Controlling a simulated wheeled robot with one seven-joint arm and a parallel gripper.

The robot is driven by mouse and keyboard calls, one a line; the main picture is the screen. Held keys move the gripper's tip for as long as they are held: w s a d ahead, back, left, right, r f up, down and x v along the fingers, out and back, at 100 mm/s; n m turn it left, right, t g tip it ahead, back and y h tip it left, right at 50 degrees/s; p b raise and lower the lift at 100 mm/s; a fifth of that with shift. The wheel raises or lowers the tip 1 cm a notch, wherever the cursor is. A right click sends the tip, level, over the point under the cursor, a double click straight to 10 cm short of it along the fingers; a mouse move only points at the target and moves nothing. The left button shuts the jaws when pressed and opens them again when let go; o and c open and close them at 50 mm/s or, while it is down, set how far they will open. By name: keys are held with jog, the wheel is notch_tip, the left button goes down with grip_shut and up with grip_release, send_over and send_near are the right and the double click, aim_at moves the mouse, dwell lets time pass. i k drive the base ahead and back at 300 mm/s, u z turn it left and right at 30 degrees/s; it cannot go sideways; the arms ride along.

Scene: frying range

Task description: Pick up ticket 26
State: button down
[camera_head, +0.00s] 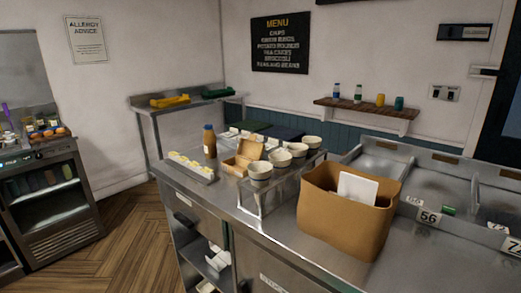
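I cannot make out a ticket marked 26. Two smaller cards, a left one (414,201) and a right one (497,227), are too small to read. A blank-looking white card (357,188) stands up in a brown open container (340,226) on the counter. My gripper is not in view.
The steel counter (282,226) holds a rack of pale cups (260,170), a brown bottle (210,141), a cardboard box (243,156) and a tray with yellow-topped items (191,168). A glass-fronted cabinet (50,185) stands left. The wooden floor (130,235) between is clear.

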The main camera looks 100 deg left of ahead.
aim_at(284, 148)
jog(key=k, duration=1.1)
jog(key=u, duration=2.5)
jog(key=i, duration=1)
